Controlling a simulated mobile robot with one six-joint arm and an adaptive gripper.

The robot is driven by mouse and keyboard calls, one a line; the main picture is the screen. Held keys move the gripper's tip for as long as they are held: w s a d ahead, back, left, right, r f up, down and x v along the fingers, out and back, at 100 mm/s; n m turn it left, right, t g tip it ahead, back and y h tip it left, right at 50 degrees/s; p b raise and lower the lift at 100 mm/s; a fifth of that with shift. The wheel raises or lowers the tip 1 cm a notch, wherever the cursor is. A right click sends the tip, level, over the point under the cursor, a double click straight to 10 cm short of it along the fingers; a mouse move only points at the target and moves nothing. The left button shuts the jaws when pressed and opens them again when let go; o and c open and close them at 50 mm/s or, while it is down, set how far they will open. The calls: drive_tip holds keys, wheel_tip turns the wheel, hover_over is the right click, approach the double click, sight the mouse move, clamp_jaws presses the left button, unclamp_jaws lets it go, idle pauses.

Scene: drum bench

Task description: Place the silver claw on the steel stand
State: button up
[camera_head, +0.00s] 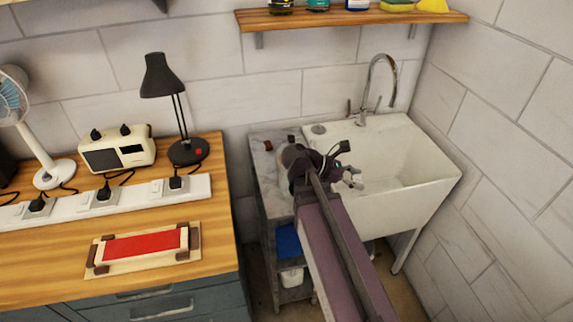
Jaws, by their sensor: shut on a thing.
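My gripper (350,176) is at the end of my arm, over the left front part of the white sink. It is shut on a small silvery thing, which looks like the silver claw (356,184); its shape is too small and too covered to make out fully. The steel stand (264,152) is the grey unit between the wooden bench and the sink, left of my gripper. My arm hides the right part of its top. A round light thing (289,154) and small dark items show at the back of that top.
The white sink (425,165) with a tall curved tap (382,75) is at the right. The wooden bench (50,262) at the left holds a black lamp (160,80), a radio (118,150), a power strip and a red-topped block. A shelf (350,17) hangs above.

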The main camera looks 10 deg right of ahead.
drive_tip(key=w+a+n+t, duration=0.35)
drive_tip(key=w+a, duration=0.25)
drive_tip(key=w, duration=0.6)
drive_tip(key=n+t+b, duration=0.4)
drive_tip(key=t+b, duration=0.1)
hover_over(270, 168)
drive_tip(key=shift+f, duration=2.3)
wheel_tip(270, 168, down, 6)
drive_tip(key=b, duration=0.6)
drive_tip(key=shift+f, duration=0.15)
